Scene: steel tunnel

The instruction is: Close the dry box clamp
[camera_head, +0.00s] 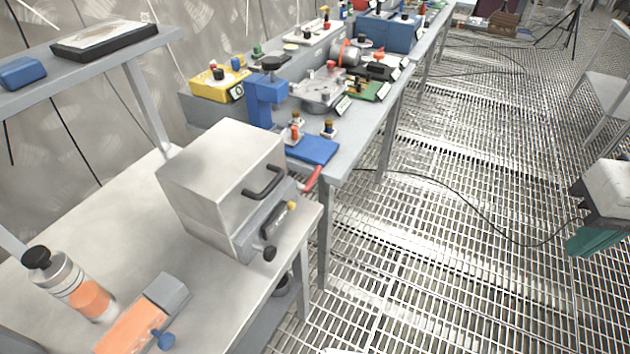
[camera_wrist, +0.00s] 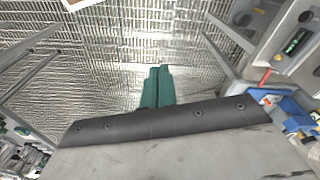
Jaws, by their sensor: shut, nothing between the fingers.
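The dry box (camera_head: 205,185) is a light grey metal box standing on the near workbench, with a black handle (camera_head: 264,182) at its front edge. Below the handle, the clamp (camera_head: 265,228) lies along the front face, with a yellow tip and a dark round knob at its lower end. Its exact state is too small to tell. My gripper (camera_head: 588,244), with green fingers, is at the right edge, over the grated floor and well apart from the box. In the wrist view my gripper (camera_wrist: 158,72) is shut and empty. A grey boxy object at upper right there may be the dry box.
A bottle with an orange label (camera_head: 80,285) and an orange block device (camera_head: 140,320) are on the near bench (camera_head: 100,220). A blue clamp stand (camera_head: 266,98) and several devices crowd the farther bench. A black cable (camera_head: 470,222) crosses the otherwise open floor.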

